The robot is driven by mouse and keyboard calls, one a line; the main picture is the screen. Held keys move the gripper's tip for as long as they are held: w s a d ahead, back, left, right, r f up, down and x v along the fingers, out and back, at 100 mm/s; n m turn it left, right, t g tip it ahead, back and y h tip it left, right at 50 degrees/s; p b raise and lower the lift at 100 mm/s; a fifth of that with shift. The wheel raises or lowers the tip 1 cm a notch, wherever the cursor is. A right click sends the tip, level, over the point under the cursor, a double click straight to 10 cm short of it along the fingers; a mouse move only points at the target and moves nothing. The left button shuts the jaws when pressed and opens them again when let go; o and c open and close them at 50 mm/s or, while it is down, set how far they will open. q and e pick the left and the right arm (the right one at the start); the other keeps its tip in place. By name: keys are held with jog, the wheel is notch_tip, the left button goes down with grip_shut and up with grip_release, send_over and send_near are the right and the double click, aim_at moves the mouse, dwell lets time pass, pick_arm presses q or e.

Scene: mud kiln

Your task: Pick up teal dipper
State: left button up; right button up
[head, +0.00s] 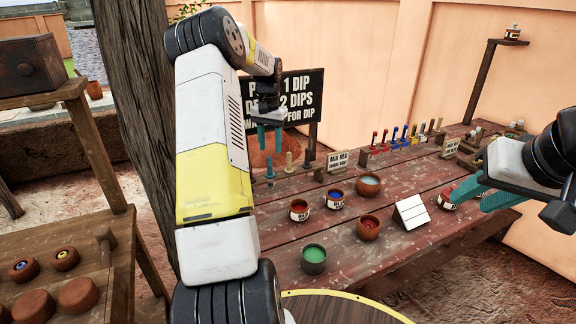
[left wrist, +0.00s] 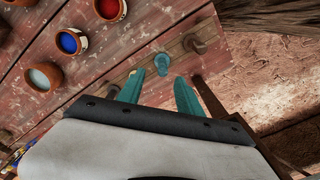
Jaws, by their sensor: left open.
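The teal dipper (head: 269,172) stands upright near the left end of the plank table, below my left gripper in the head view. In the left wrist view the teal dipper (left wrist: 161,63) shows just beyond the fingertips, roughly between them. My left gripper (head: 270,142) is open and empty, pointing down above the dipper; its two teal fingers (left wrist: 160,82) are apart in the wrist view. My right gripper (head: 468,200) is at the right of the table with its fingers apart, holding nothing that I can see.
The plank table (head: 340,263) holds a green bowl (head: 314,259), a brown bowl (head: 368,227), paint pots (head: 299,209) and a white folded card (head: 411,212). Other dippers (head: 289,162) stand beside the teal one. A black sign (head: 300,95) and a wooden post stand behind and left.

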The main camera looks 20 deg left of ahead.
aim_at(270, 174)
pick_arm(q)
jog(key=shift+w+a+f, duration=0.1)
jog(key=shift+a+f, duration=0.15)
jog(key=shift+f, duration=0.25)
jog(key=shift+w+a+f, duration=0.1)
jog(key=shift+a+f, duration=0.15)
jog(key=shift+f, duration=0.2)
jog(key=f, duration=0.7)
jog(key=shift+s+d+f, duration=0.1)
jog(key=shift+d+f, duration=0.1)
grip_shut()
